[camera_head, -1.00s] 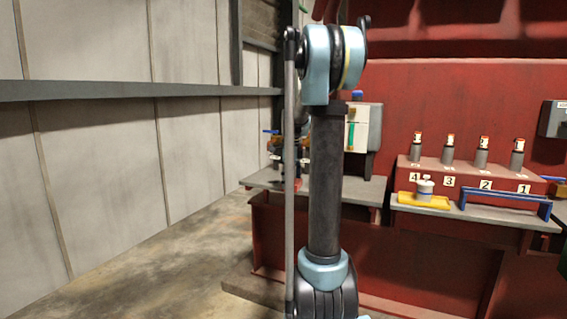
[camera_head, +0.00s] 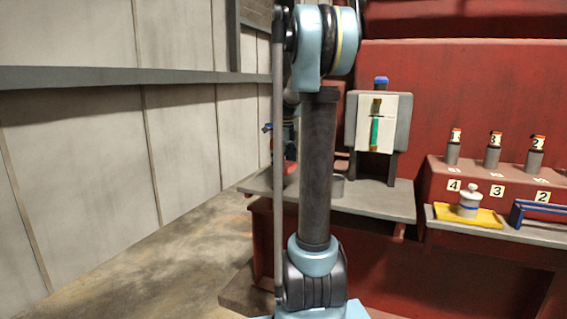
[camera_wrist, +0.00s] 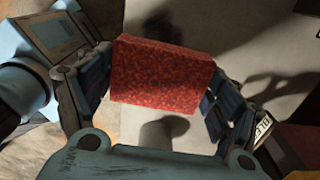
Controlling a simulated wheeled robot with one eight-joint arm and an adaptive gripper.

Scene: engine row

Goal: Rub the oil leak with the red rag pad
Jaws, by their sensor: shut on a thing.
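In the wrist view my gripper (camera_wrist: 160,68) is shut on the red rag pad (camera_wrist: 165,88), a mottled red block held between its two fingers. The pad is over a pale grey surface (camera_wrist: 225,28). A dark patch shows on that surface just beyond the pad; I cannot tell whether it is the oil leak or shadow. Whether the pad touches the surface is also unclear. In the head view my arm hides most of the gripper, and the oil leak cannot be made out.
A grey bench (camera_head: 385,203) holds a grey box with a white front and green gauge tube (camera_head: 375,130). To the right, a white lidded pot (camera_head: 468,205) stands on a yellow tray (camera_head: 487,220), near a blue rail (camera_head: 535,210) and numbered injectors (camera_head: 493,152). Floor at left is clear.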

